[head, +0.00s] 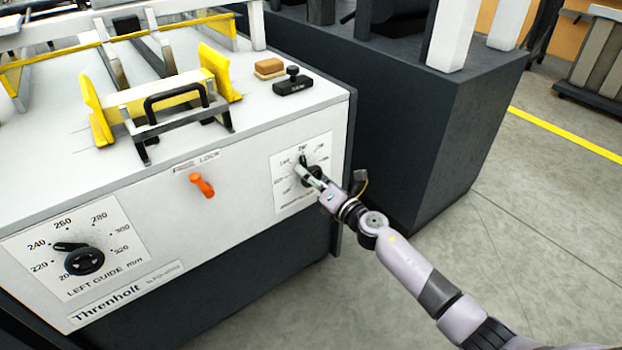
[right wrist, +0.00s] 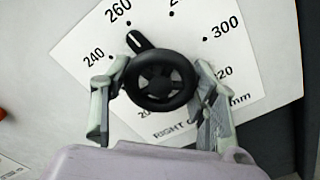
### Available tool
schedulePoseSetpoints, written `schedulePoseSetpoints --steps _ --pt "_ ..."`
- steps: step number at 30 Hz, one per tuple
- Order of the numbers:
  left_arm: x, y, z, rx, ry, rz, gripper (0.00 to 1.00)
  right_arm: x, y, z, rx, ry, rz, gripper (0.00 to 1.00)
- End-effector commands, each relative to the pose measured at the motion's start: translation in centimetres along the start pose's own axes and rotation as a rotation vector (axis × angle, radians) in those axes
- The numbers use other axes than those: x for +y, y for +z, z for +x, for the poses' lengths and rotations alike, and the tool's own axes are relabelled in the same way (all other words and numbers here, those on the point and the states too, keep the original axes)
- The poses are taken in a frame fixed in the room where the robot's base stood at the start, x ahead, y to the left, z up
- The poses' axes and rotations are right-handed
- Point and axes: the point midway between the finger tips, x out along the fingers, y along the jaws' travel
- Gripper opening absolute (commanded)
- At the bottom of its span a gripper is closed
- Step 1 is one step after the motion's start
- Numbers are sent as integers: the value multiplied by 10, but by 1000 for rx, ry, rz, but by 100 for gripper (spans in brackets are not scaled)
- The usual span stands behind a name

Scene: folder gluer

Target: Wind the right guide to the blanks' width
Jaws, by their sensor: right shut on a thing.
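My right gripper (head: 315,180) is at the right dial on the machine's front. In the right wrist view its fingers (right wrist: 160,90) are on either side of the black right guide handwheel (right wrist: 161,103) and shut on it. The wheel's pointer (right wrist: 136,42) is close to the 260 mark on the white right guide scale (right wrist: 82,37). In the head view the gripper partly hides this dial. Two yellow upright guides, one at left (head: 95,108) and one at right (head: 219,72), stand on the machine's top. My left gripper is not in view.
The left guide dial (head: 85,261) has its pointer near 240. An orange lock lever (head: 202,185) sits between the dials. A tan block (head: 269,68) and a black stamp-like object (head: 293,82) lie on top.

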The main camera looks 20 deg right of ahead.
Motion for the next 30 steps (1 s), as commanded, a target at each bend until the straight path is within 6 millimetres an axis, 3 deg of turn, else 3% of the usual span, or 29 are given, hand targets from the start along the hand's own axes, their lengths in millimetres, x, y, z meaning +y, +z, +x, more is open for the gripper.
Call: schedulePoseSetpoints --steps 15,30 --pt "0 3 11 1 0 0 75 -2 -2 0 5 0 -463 26" --pt "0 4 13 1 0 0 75 -2 -2 0 5 0 -678 26"
